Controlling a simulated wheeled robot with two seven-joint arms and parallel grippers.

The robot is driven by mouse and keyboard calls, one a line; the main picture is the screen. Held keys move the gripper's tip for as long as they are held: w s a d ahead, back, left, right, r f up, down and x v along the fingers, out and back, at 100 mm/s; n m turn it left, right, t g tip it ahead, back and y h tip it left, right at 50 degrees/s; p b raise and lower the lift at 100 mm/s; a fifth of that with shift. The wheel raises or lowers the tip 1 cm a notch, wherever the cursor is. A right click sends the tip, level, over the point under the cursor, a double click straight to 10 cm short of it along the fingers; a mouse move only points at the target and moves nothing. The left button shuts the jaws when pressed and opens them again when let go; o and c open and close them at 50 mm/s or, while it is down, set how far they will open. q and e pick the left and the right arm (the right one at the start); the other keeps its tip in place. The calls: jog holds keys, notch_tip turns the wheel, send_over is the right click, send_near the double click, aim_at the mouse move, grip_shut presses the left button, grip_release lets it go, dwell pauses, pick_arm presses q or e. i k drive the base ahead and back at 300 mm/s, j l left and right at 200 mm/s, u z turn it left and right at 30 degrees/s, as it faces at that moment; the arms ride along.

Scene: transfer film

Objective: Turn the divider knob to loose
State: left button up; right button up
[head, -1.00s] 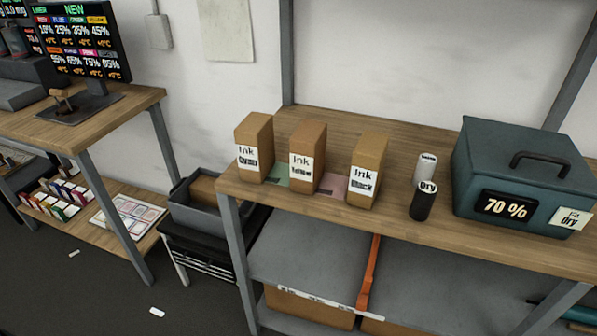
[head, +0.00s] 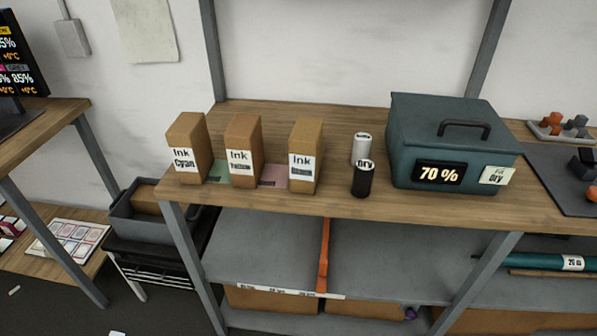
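An orange upright divider (head: 323,258) stands on the grey lower shelf (head: 385,262) under the wooden worktop, splitting that shelf into a left and a right part. I cannot make out a knob on the divider or its setting from here. A small purple round thing (head: 410,312) shows low down to its right, by a cardboard box; I cannot tell what it is. Neither of my grippers is in view.
On the worktop (head: 335,202) stand several ink boxes (head: 244,150), a white canister (head: 362,148), a black one (head: 362,181) and a teal case (head: 455,145) reading 70 %. A grey bin (head: 150,215) stands left of the shelf. The floor at lower left is mostly clear.

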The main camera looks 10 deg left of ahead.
aim_at(409, 315)
jog(key=k+j+z, duration=1)
jog(key=k+l, duration=0.05)
jog(key=l, duration=0.05)
